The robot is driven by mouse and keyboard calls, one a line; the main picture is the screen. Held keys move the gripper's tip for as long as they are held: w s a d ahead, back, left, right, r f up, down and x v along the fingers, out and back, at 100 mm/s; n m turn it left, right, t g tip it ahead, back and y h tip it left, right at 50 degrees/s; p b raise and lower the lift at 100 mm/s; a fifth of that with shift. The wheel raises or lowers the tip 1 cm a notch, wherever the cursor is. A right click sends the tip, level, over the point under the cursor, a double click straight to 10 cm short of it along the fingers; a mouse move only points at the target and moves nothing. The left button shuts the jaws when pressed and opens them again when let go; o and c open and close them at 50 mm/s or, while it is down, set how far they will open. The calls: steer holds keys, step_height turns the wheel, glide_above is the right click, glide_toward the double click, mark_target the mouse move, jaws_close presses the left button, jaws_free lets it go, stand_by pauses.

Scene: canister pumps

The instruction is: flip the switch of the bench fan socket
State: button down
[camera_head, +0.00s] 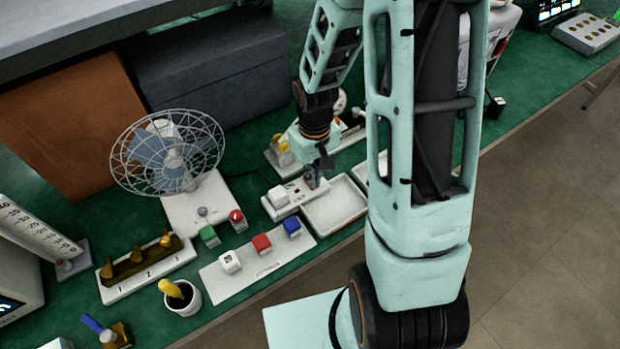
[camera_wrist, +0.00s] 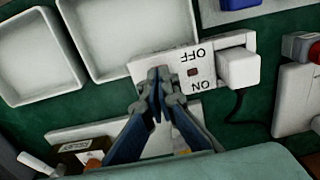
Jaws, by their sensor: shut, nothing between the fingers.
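The bench fan (camera_head: 167,152) stands on a white base at the left in the head view. Its white socket (camera_head: 295,198) lies on the green bench right of the fan, with a white plug (camera_head: 280,195) in its left part. In the wrist view the socket (camera_wrist: 203,62) bears the words OFF and ON and a small dark red mark between them; the plug (camera_wrist: 238,67) sits at its right. My gripper (camera_head: 317,178) is shut and empty, pointing down at the socket. In the wrist view its fingertips (camera_wrist: 158,80) overlap the socket's left end and hide the surface there. I cannot tell contact or the switch position.
White trays (camera_head: 335,205) lie right of the socket. A panel with white, red and blue blocks (camera_head: 262,244) lies in front. Green and red-topped pieces (camera_head: 237,220) stand near the fan base. Another white fixture (camera_head: 275,160) is behind my gripper.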

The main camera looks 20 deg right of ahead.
steer(key=shift+r+p, duration=2.65)
steer(key=shift+r, duration=0.85)
